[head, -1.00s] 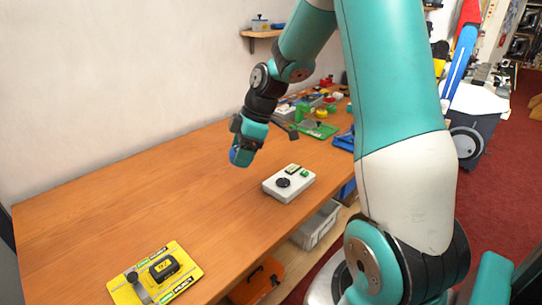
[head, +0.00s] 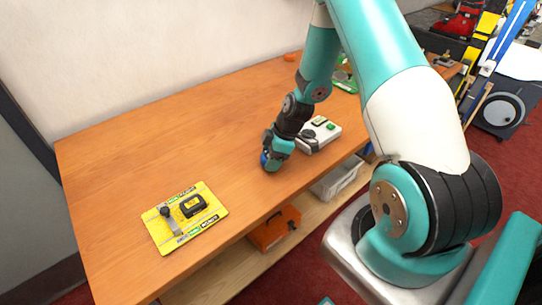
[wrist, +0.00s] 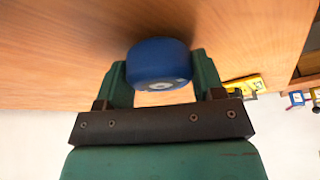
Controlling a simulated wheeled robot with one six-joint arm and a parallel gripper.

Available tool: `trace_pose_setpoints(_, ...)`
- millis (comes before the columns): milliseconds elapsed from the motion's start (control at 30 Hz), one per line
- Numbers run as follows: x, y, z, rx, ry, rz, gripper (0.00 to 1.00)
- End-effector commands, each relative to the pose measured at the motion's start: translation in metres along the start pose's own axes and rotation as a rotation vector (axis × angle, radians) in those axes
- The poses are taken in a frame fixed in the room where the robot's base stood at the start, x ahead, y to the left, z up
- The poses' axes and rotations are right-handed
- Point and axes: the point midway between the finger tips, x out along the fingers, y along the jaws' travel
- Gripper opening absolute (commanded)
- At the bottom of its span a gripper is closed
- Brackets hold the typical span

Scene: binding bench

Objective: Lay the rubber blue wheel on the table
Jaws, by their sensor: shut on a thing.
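The blue wheel (wrist: 158,62) is held between the two green fingers of my gripper (wrist: 162,80) in the wrist view. My gripper is shut on it. In the head view my gripper (head: 270,162) is low over the wooden table (head: 130,150), with a bit of the blue wheel (head: 264,158) showing at its left side. The wheel is close to the table top; I cannot tell whether it touches.
A yellow board (head: 215,215) with a black device lies at the front left of the table. A grey box with a black knob (head: 328,132) stands just right of my gripper. An orange case (head: 270,232) sits on the shelf below.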

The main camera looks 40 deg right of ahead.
Motion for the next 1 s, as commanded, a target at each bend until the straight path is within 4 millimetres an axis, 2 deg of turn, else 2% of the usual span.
trace_pose_setpoints(367,0.007,0.000,0.003,-0.001,0.000,0.000,0.36)
trace_pose_setpoints(400,0.007,0.000,0.003,-0.001,0.000,0.000,0.65)
trace_pose_setpoints(500,0.006,0.000,0.002,-0.001,0.000,0.000,0.88)
trace_pose_setpoints(867,0.001,0.000,0.001,0.000,0.000,0.002,0.88)
trace_pose_setpoints(1000,-0.017,0.001,0.002,-0.001,0.001,0.005,0.88)
